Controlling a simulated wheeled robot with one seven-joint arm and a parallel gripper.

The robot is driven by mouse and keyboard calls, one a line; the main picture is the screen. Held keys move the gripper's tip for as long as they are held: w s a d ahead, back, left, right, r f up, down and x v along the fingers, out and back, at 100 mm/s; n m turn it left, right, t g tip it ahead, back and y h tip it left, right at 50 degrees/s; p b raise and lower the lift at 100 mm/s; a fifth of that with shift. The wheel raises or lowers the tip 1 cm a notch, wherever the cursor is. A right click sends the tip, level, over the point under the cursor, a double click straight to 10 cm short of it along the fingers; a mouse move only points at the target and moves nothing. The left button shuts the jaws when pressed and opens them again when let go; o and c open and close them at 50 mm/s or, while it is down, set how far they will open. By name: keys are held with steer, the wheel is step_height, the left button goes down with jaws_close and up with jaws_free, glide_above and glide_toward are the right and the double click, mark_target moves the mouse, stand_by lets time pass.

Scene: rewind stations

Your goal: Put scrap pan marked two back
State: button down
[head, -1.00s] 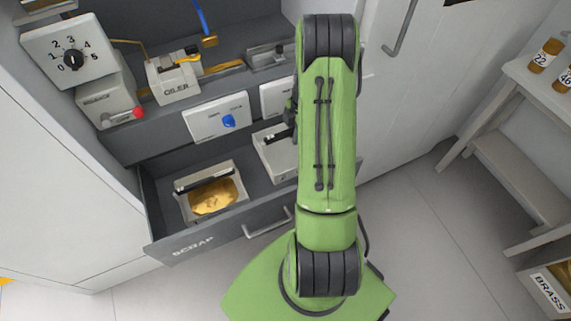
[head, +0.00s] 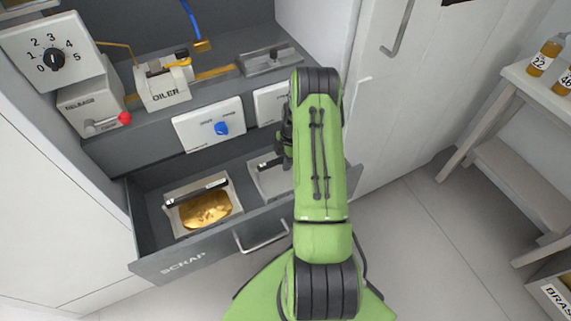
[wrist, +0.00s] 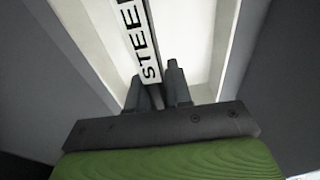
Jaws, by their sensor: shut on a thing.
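A pale scrap pan (head: 268,184) sits in the right part of the open scrap drawer (head: 160,262), partly hidden by my arm. In the wrist view its white inside (wrist: 200,40) shows, with a bar label (wrist: 140,40) reading "STEE" before it is cut off. My gripper (wrist: 160,85) is shut on the pan's bar. In the head view my gripper (head: 286,152) is mostly hidden behind my arm. I see no mark "two" on the pan. Whether the pan rests fully on the drawer floor cannot be told.
A second pan (head: 171,212) with golden scrap sits at left in the drawer. Above are panels with a blue knob (head: 221,128), an oiler (head: 165,95) and a red-tipped lever (head: 124,118). A shelf (head: 510,165) with bottles stands at right. Floor between is clear.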

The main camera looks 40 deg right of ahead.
steer(key=c, duration=1)
jaws_free()
steer(key=shift+c, duration=0.2)
steer(key=shift+f, duration=0.1)
